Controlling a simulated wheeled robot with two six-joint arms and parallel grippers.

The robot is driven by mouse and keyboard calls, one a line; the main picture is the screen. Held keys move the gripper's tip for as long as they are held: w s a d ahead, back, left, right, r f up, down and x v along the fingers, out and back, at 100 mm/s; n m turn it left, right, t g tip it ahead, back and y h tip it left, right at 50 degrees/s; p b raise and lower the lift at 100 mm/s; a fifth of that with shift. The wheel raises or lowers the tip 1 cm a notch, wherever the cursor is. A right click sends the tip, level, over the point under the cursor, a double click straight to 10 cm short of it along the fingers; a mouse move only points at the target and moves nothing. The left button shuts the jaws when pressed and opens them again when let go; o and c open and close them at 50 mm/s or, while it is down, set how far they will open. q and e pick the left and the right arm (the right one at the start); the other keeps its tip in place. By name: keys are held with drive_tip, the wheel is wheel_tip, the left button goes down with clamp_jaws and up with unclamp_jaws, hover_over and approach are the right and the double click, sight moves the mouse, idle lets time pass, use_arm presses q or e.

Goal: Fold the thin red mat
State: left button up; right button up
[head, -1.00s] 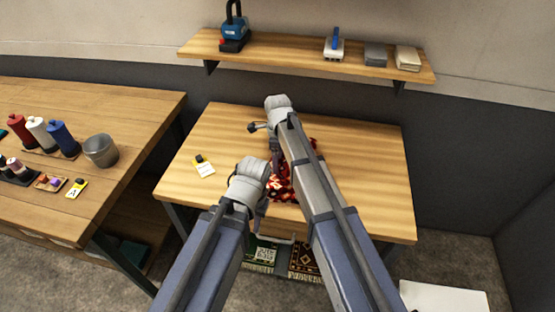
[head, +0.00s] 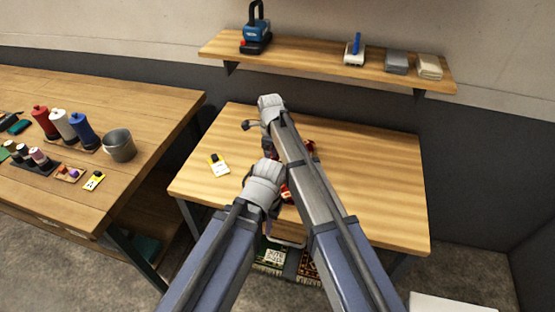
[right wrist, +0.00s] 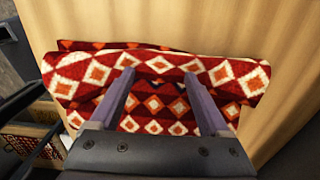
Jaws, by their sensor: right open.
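The thin red mat (right wrist: 155,102), with white, orange and dark diamonds, lies on the wooden table and looks folded over on itself in the right wrist view. In the head view only small red bits of the mat (head: 310,150) show; my arms hide the rest. My right gripper (right wrist: 158,74) is open, its two fingers apart above the mat with nothing between them. In the head view it points down at the far side of the mat (head: 266,148).
The table (head: 375,190) is clear to the right of the mat. A side bench (head: 150,120) holds spools and a grey bucket (head: 119,145). A wall shelf (head: 310,64) hangs behind. Patterned rugs (head: 290,262) lie below the table.

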wheel_tip(320, 180, up, 9)
drive_tip(key=p, duration=0.9)
drive_tip(key=s+d+n, duration=2.1)
drive_tip(key=d, duration=0.1)
drive_tip(key=s+a+n+h, duration=0.1)
drive_tip(key=s+a+n, duration=0.2)
drive_tip(key=a, duration=0.8)
drive_tip(key=shift+s+n, duration=0.3)
drive_tip(key=shift+s, duration=0.9)
